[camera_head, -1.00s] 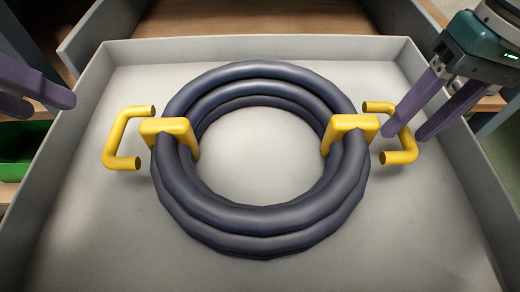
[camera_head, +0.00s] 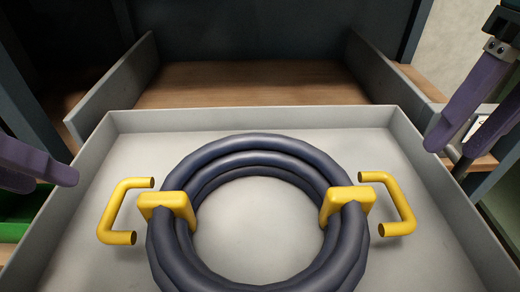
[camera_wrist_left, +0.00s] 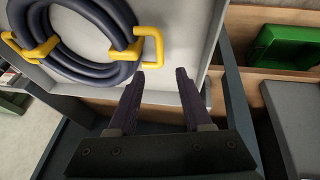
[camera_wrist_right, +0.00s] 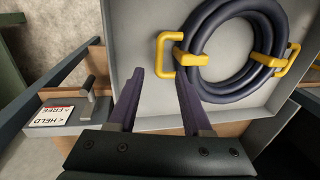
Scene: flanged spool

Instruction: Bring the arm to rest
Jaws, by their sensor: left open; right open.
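A dark blue coiled ring (camera_head: 262,144) lies flat in a shallow grey tray (camera_head: 250,120). Two yellow clamps grip the coil, with a yellow handle at the left (camera_head: 108,213) and one at the right (camera_head: 402,205). My left gripper (camera_head: 70,178) is open and empty beside the tray's left wall, partly out of the head view. In the left wrist view, its fingers (camera_wrist_left: 160,76) are apart near a yellow handle. My right gripper (camera_head: 449,156) is open and empty by the tray's right wall, clear of the right handle. Its open fingers show in the right wrist view (camera_wrist_right: 160,75).
A green bin (camera_wrist_left: 285,46) stands beside the tray, left in the head view. A wooden shelf surface (camera_head: 250,84) lies behind the tray. The right wrist view shows a plate marked FREE and HELD (camera_wrist_right: 52,116) with a small lever (camera_wrist_right: 88,88).

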